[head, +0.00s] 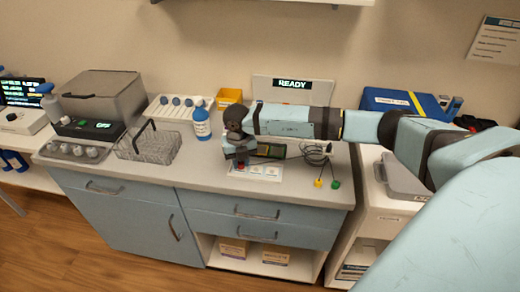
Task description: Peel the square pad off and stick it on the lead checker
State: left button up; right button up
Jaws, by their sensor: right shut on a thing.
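My right gripper (240,161) reaches in from the right and points down over the left part of a white sheet (260,174) near the counter's front edge. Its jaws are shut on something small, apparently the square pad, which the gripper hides. Pale patches show on the sheet right of the jaws. A dark device with a green strip (271,150) lies just behind the sheet. Coiled dark leads (316,151) lie to its right, with a yellow end (318,183) and a green end (335,184). I cannot tell which part is the lead checker. My left gripper is out of view.
A panel reading READY (292,84) stands at the back, partly behind my right arm. A blue bottle (202,125), a yellow bin (229,97) and a wire rack (148,146) stand left of the gripper.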

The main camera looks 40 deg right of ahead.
jog(key=shift+r+p, duration=0.3)
jog(key=shift+r, duration=0.2)
dwell(0.6)
jog(key=shift+r+p, duration=1.55)
jog(key=shift+r, duration=0.9)
